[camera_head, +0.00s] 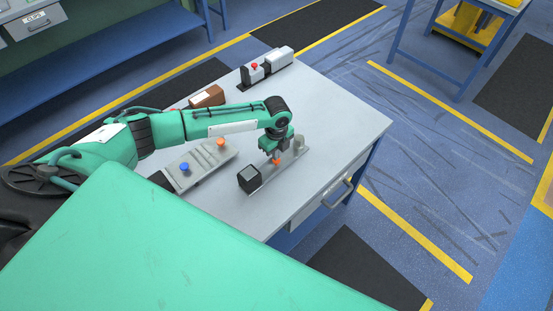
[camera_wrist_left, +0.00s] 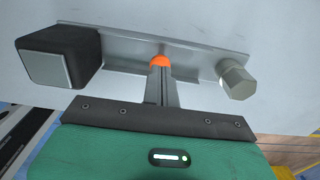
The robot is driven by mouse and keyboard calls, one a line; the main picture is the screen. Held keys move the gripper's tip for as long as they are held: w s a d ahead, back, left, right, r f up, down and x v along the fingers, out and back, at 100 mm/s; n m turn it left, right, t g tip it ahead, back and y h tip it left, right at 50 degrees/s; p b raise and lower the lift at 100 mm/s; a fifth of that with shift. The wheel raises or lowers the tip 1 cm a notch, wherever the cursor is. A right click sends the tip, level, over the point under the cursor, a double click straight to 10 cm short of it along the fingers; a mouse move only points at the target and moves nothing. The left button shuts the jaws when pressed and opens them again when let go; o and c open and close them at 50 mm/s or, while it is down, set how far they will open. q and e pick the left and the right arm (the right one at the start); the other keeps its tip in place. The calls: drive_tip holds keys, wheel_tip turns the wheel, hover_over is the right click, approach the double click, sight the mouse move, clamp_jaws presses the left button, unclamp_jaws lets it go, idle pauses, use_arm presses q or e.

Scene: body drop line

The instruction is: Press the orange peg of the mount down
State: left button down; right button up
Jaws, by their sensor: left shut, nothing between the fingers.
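The mount (camera_head: 264,179) is a grey metal strip on the table, with a dark block (camera_head: 249,178) at one end and a grey hexagonal post (camera_head: 298,144) at the other. Its orange peg (camera_head: 277,160) stands between them. In the left wrist view the peg's orange top (camera_wrist_left: 160,61) shows at the fingertips, partly hidden by them. My left gripper (camera_head: 273,152) is shut and empty, directly at the peg; I cannot tell whether it touches. The dark block (camera_wrist_left: 60,58) and post (camera_wrist_left: 235,80) flank the fingers (camera_wrist_left: 161,72). My right gripper is not in view.
A grey plate (camera_head: 200,166) with a blue knob (camera_head: 184,168) and an orange knob (camera_head: 221,142) lies left of the mount. A brown box (camera_head: 207,97) and a grey device with a red button (camera_head: 254,66) stand farther back. The table's right side is clear.

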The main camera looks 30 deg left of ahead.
use_arm(q)
drive_tip(key=shift+f+b, duration=0.55)
drive_tip(key=shift+f, duration=0.6)
drive_tip(key=shift+r, duration=0.1)
wheel_tip(320, 180, up, 9)
drive_tip(key=p, duration=0.8)
idle(0.4)
